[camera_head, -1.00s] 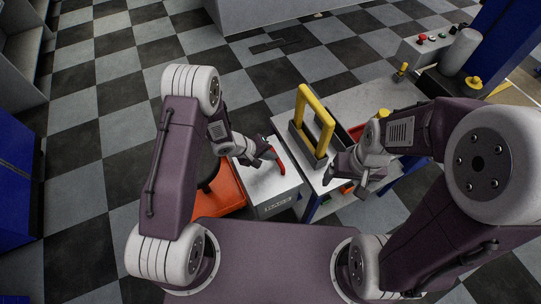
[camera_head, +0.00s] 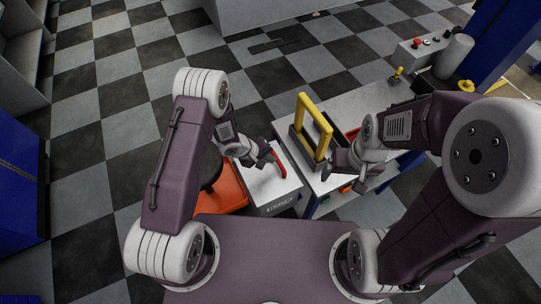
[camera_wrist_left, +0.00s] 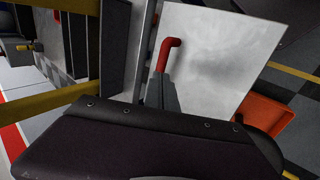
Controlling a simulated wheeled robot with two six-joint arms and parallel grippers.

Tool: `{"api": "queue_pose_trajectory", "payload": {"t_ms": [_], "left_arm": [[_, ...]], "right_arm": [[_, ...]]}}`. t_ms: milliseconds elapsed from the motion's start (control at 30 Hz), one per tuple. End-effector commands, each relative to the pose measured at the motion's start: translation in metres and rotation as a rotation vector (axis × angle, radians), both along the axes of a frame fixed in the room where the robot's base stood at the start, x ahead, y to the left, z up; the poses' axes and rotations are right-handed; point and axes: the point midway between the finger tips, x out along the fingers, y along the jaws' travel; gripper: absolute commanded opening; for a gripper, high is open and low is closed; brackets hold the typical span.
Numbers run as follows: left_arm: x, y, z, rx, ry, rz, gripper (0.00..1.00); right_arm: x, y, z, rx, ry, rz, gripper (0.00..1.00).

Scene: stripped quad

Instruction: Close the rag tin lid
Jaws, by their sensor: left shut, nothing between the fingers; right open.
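The rag tin (camera_head: 280,207) is a pale grey box with a label on its front, at the left end of the workbench. Its light metal lid (camera_head: 266,187) looks flat across the top, though I cannot tell whether it is fully seated. A red bent handle (camera_head: 280,162) stands on the lid; it also shows in the left wrist view (camera_wrist_left: 168,52). My left gripper (camera_head: 268,155) is shut and empty, right beside the handle and over the lid; contact is unclear. My right gripper (camera_head: 330,168) is open and empty over the bench, right of the tin.
A yellow frame (camera_head: 301,110) stands on the workbench (camera_head: 352,104) between and beyond my grippers. An orange bin (camera_head: 226,190) sits left of the tin, partly behind my left arm. A control box with buttons (camera_head: 412,55) is at the back right. Checkered floor is clear beyond.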

Motion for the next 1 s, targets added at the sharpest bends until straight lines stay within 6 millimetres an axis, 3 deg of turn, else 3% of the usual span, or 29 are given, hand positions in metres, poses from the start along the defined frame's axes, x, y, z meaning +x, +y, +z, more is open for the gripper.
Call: {"api": "queue_pose_trajectory", "payload": {"t_ms": [33, 200, 400, 867, 933, 1000], "left_arm": [[-0.002, 0.004, 0.014, 0.001, -0.001, 0.001, 0.00], [-0.015, 0.028, 0.052, 0.000, -0.004, 0.002, 0.00], [-0.025, 0.044, 0.081, 0.000, -0.002, 0.000, 0.00], [-0.028, 0.048, 0.086, 0.000, 0.000, -0.001, 0.00], [-0.026, 0.047, 0.080, 0.000, -0.008, -0.004, 0.00], [-0.010, 0.045, 0.088, 0.002, -0.074, -0.010, 0.00]], "right_arm": [[0.000, 0.000, 0.008, 0.000, -0.001, 0.000, 0.85], [0.000, 0.000, 0.004, 0.000, 0.000, 0.000, 0.85], [0.000, 0.000, 0.010, 0.000, 0.000, 0.000, 0.85], [0.000, 0.000, 0.010, 0.000, 0.000, 0.000, 0.85], [0.000, 0.000, 0.002, 0.000, -0.001, 0.000, 0.85], [0.000, 0.000, -0.015, 0.000, 0.000, 0.000, 0.85]]}}
